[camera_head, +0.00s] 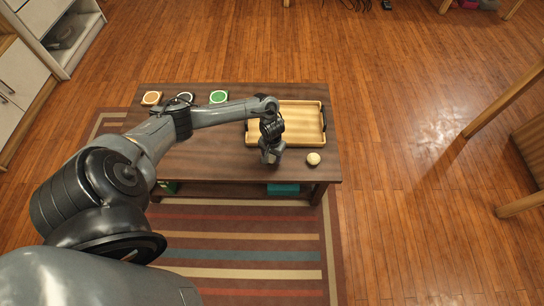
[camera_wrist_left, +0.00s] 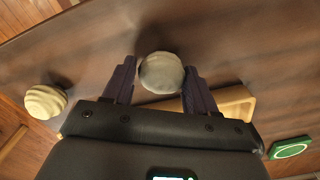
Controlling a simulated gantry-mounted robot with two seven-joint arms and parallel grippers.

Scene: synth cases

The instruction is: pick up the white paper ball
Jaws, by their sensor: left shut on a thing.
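The white paper ball (camera_wrist_left: 161,73) is a pale grey-white, roundish lump between the two dark fingers of my left gripper in the left wrist view. My left gripper (camera_wrist_left: 159,85) is shut on it, with one finger on each side. In the head view my left gripper (camera_head: 270,160) points down near the front edge of the table, and it hides the ball there. Whether the ball touches the tabletop I cannot tell. My right gripper is in neither view.
A cream, ridged ball (camera_head: 313,158) lies right of my left gripper, near the table's (camera_head: 210,155) front right corner. A wooden tray (camera_head: 322,125) lies just behind. The table's front left is largely bare.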

